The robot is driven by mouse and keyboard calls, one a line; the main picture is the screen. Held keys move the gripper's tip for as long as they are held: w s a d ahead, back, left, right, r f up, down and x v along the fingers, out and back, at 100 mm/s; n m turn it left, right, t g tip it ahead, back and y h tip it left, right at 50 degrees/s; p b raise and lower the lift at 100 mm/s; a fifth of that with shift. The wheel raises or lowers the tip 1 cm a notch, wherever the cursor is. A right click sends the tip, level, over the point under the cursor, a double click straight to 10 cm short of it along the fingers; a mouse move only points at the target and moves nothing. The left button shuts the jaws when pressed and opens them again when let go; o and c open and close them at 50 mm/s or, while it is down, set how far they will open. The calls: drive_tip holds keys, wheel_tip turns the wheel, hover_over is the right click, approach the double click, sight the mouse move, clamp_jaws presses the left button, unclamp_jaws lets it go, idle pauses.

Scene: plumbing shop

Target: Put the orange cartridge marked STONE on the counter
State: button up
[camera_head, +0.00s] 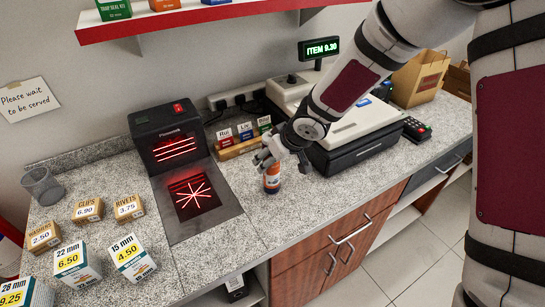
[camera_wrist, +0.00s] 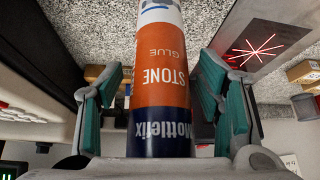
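The orange cartridge (camera_head: 272,181) stands on the speckled counter (camera_head: 315,205), just right of the scanner's flat plate. In the wrist view the cartridge (camera_wrist: 162,80) reads STONE GLUE upside down, with a dark blue Mottlefix band and a white end. My gripper (camera_head: 271,158) is over its upper part in the head view and hides some of it. In the wrist view my gripper's (camera_wrist: 162,92) teal-padded fingers stand on either side of the cartridge. A narrow gap seems to show beside it, so the fingers look open around it.
The black scanner (camera_head: 165,137) and its red-lit plate (camera_head: 187,228) are left of the cartridge. A wooden rack (camera_head: 239,147) of small boxes stands behind it, the cash register (camera_head: 355,140) to the right. Several priced boxes (camera_head: 132,257) lie front left. The counter's front edge is near.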

drive_tip(key=p+v, duration=0.2)
drive_tip(key=v, duration=1)
drive_tip(key=shift+r+p, duration=0.2)
drive_tip(key=shift+p, duration=0.2)
drive_tip(key=s+d+r+m+h, duration=0.2)
drive_tip(key=s+d+r+h, duration=0.1)
drive_tip(key=s+d+r, duration=0.3)
drive_tip(key=s+d+r+m+h, duration=0.2)
drive_tip(key=s+d+r+h, duration=0.15)
drive_tip(key=d, duration=0.55)
drive_tip(key=s+d+r+m+y, duration=0.1)
drive_tip(key=s+r, duration=0.3)
drive_tip(key=s, duration=0.5)
drive_tip(key=s+d+r+m+y, duration=0.1)
drive_tip(key=s+d+r+m, duration=0.1)
drive_tip(key=s, duration=0.7)
drive_tip(key=shift+d+r+m+t, duration=0.15)
drive_tip(key=shift+r+m+t, duration=0.15)
drive_tip(key=shift+r+m, duration=0.5)
